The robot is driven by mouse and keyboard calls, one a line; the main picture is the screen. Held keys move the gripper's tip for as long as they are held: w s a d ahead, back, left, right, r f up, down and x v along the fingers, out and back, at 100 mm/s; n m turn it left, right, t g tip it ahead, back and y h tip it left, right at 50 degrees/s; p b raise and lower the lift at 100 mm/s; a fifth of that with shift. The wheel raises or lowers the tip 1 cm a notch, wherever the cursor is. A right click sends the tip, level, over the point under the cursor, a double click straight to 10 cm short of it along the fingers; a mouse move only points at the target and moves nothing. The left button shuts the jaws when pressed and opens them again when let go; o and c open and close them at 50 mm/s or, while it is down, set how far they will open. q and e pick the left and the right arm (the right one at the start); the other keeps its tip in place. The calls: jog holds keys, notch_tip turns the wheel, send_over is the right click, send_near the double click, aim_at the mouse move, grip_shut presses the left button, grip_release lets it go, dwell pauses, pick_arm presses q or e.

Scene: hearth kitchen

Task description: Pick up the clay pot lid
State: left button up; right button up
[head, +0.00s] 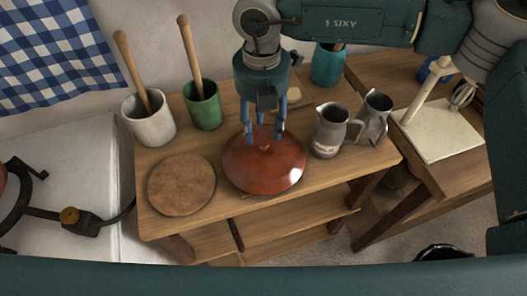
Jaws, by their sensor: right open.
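The clay pot lid (262,165) is a round, shiny reddish-brown dome with a small knob on top. It lies near the middle of the wooden table, towards its front edge. My right gripper (263,140) points down above the lid, with its blue fingers apart on either side of the knob. The fingers are open and I cannot tell whether they touch the lid. My left gripper is not in view.
A round brown board (181,185) lies left of the lid. Two metal pitchers (329,130) (374,117) stand close on the right. Behind are a white crock (150,121), a green crock (203,107) and a teal cup (327,65). A cream board (440,128) lies on the right-hand table.

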aim_at(263, 142)
jog(key=f, duration=0.1)
jog(key=f+p, duration=0.1)
jog(key=f, duration=0.1)
jog(key=shift+s+d+f, duration=0.15)
jog(key=shift+s+f, duration=0.1)
jog(key=shift+s, duration=0.15)
jog(key=shift+f, duration=0.3)
grip_shut()
jog(key=shift+w, duration=0.1)
